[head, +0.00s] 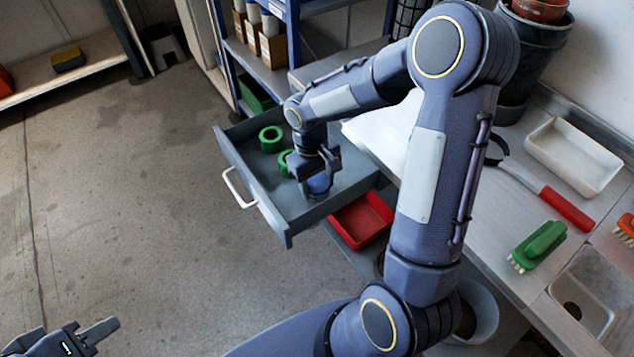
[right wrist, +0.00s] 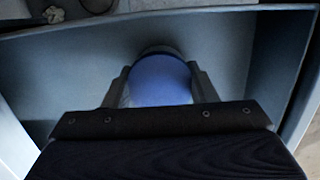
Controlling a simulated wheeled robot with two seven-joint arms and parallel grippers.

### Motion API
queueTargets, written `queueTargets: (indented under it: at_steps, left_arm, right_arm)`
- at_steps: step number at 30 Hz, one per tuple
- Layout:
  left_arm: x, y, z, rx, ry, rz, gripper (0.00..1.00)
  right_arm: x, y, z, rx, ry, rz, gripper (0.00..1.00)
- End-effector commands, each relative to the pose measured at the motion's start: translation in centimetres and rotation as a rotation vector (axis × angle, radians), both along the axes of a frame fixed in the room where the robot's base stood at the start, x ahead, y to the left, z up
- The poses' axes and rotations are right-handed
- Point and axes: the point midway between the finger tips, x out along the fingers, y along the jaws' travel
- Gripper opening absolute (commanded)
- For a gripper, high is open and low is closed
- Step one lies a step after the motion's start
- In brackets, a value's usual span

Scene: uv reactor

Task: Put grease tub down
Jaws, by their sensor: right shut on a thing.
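The grease tub (head: 319,184) is small and blue, and it is inside the open grey drawer (head: 266,208). My right gripper (head: 317,172) reaches down into the drawer and is shut on the tub. In the right wrist view the tub's round blue top (right wrist: 160,80) sits between the two fingers, with the drawer floor around it. I cannot tell whether the tub touches the drawer floor. My left gripper (head: 88,334) is at the bottom left of the head view, over the floor, with its fingers apart and nothing between them.
Green ring-shaped things (head: 271,139) lie in the drawer, left of and behind my right gripper. A red bin (head: 362,220) is right of the drawer. The bench holds a white tray (head: 573,157), a green brush (head: 540,246) and a red-handled tool (head: 566,208).

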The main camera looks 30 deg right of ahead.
Motion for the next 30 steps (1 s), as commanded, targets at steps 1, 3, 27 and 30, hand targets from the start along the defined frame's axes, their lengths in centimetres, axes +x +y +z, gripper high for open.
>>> queueTargets:
  at_steps: [1, 3, 27, 30]
  left_arm:
    - [0.0, 0.0, 0.0, 0.0, 0.0, 0.0, 0.36]
    - [0.0, 0.0, 0.0, 0.0, 0.0, 0.0, 0.36]
    - [0.0, 0.0, 0.7, 0.0, 0.0, 0.0, 0.36]
    - [0.0, 0.0, 1.1, 0.0, 0.0, 0.0, 0.36]
  right_arm:
    - [0.0, 0.0, 0.0, 0.0, 0.0, 0.0, 0.29]
    - [0.0, 0.0, 0.0, 0.0, 0.0, 0.0, 0.29]
    - [0.4, 0.1, 2.7, -0.001, -0.004, 0.0, 0.74]
    - [0.8, 0.1, 4.9, -0.001, -0.006, -0.001, 0.74]
